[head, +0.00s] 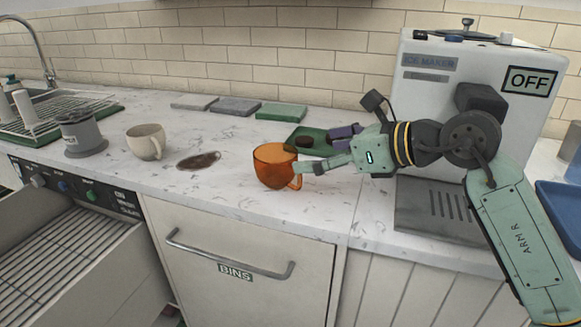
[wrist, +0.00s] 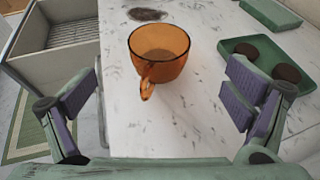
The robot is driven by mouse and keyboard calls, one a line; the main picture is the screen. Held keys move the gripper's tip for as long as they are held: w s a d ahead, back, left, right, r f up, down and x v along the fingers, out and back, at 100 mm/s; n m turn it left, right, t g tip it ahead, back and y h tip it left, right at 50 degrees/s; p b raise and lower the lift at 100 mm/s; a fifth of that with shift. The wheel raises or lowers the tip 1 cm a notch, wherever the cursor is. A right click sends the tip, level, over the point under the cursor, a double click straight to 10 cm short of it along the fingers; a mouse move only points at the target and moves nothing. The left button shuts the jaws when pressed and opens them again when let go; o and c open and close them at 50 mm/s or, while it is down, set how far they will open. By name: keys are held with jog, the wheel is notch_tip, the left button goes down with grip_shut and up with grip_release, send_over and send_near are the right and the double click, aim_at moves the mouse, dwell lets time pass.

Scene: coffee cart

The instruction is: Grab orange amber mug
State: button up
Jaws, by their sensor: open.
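The orange amber mug (head: 272,167) is see-through and stands upright on the white counter near its front edge. In the wrist view the mug (wrist: 158,55) is ahead of my gripper, a little above the picture's middle, with its handle pointing back toward the gripper. My gripper (head: 325,152) reaches in from the right in the head view, close beside the mug. In the wrist view my gripper (wrist: 155,97) has its purple-padded fingers spread wide to either side, with nothing between the pads. No finger visibly grips the mug.
A green tray (wrist: 232,46) with dark round items lies right of the mug. A cream mug (head: 146,142) and a brown spill (head: 198,160) are to its left. An ice maker (head: 465,90) stands behind my arm. An open drawer (head: 75,260) juts out at the front left.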

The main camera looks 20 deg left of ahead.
jog(key=p, duration=0.2)
send_near(261, 158)
jog(key=shift+a, duration=0.4)
jog(key=p+x, duration=0.1)
jog(key=x, duration=0.2)
jog(key=shift+w+a+f, duration=0.15)
jog(key=shift+a+f, duration=0.05)
jog(key=shift+a, duration=0.1)
jog(key=shift+w+a+f, duration=0.2)
jog(key=shift+a+f, duration=0.1)
jog(key=shift+a, duration=0.05)
jog(key=shift+c, duration=0.6)
jog(key=c, duration=1.2)
